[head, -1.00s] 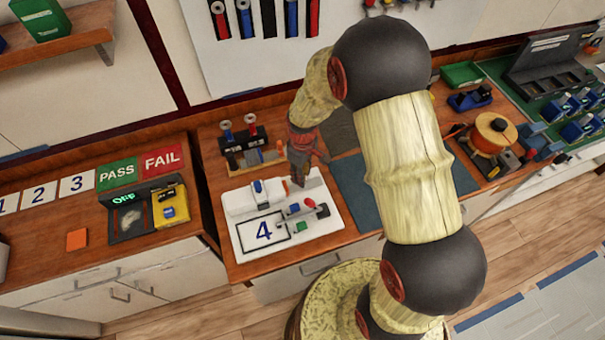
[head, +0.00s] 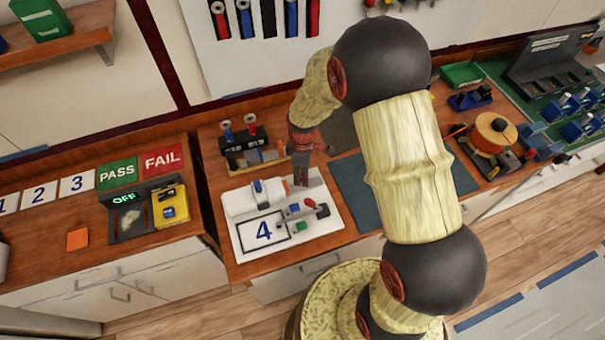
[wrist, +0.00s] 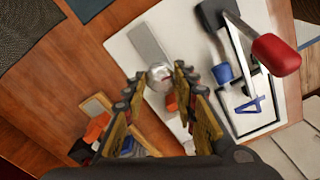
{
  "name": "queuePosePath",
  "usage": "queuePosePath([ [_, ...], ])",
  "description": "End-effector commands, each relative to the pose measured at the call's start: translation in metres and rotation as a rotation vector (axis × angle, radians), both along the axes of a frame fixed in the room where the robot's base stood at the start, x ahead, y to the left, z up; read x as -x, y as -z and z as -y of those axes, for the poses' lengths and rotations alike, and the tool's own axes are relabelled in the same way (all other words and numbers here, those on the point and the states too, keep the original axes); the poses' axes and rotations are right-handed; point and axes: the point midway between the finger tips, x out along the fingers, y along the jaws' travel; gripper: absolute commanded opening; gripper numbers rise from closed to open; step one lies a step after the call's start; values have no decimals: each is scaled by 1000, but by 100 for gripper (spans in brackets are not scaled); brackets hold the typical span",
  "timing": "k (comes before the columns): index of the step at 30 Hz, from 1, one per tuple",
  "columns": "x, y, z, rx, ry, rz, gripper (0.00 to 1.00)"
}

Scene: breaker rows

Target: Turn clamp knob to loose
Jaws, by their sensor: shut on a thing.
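The clamp knob (wrist: 159,73) is a small silver, rounded knob on the white board in the wrist view. My gripper (wrist: 160,78) has one fingertip on each side of it and is shut on it. A pale fixture block with a blue part (head: 258,188) lies just left of my gripper. How far the knob is turned cannot be told.
A toggle lever with a red handle (wrist: 276,54) stands close by on the board, beside the card marked 4 (head: 263,232). A rack with red and blue tools (head: 240,140) stands behind. A dark blue mat (head: 352,188) leaves free room to the right.

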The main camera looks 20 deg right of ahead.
Motion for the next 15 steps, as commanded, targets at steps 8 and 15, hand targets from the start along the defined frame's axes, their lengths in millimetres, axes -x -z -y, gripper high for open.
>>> queuePosePath([
  [8,-2,-1,0,0,1,4,29],
  [15,-1,0,0,0,1,2,42],
])
